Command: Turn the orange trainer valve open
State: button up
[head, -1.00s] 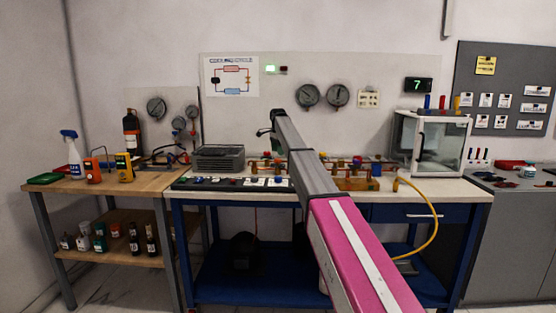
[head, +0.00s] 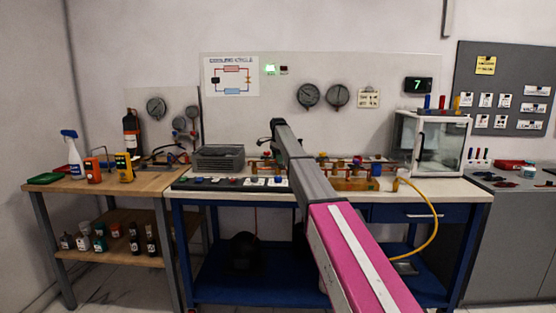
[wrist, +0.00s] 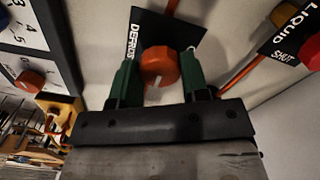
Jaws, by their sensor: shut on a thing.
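In the wrist view, an orange round knob (wrist: 160,66) with a pale mark on its face sits on a black plate with white lettering, partly cut off, that seems to start "DEFR". The green fingers of my gripper (wrist: 159,76) stand on either side of the knob and are shut on it. A copper-coloured pipe runs behind the plate. In the head view my arm reaches over the bench and hides its own gripper and this knob, so how far the knob is turned is hard to tell.
Another orange knob (wrist: 31,80) sits by a numbered dial plate (wrist: 22,32) at the left. A red knob (wrist: 312,51) is at the right, by a "LIQUID SHUT" plate (wrist: 291,36). A glass-fronted cabinet (head: 431,143) stands right on the bench; a grey ribbed unit (head: 219,158) stands left.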

jog(key=n, duration=0.8)
jog(key=shift+n, duration=0.3)
jog(key=n, duration=0.4)
jog(key=shift+n, duration=0.3)
jog(key=n, duration=0.4)
jog(key=shift+n, duration=0.3)
jog(key=o, duration=0.9)
jog(key=shift+o, duration=0.2)
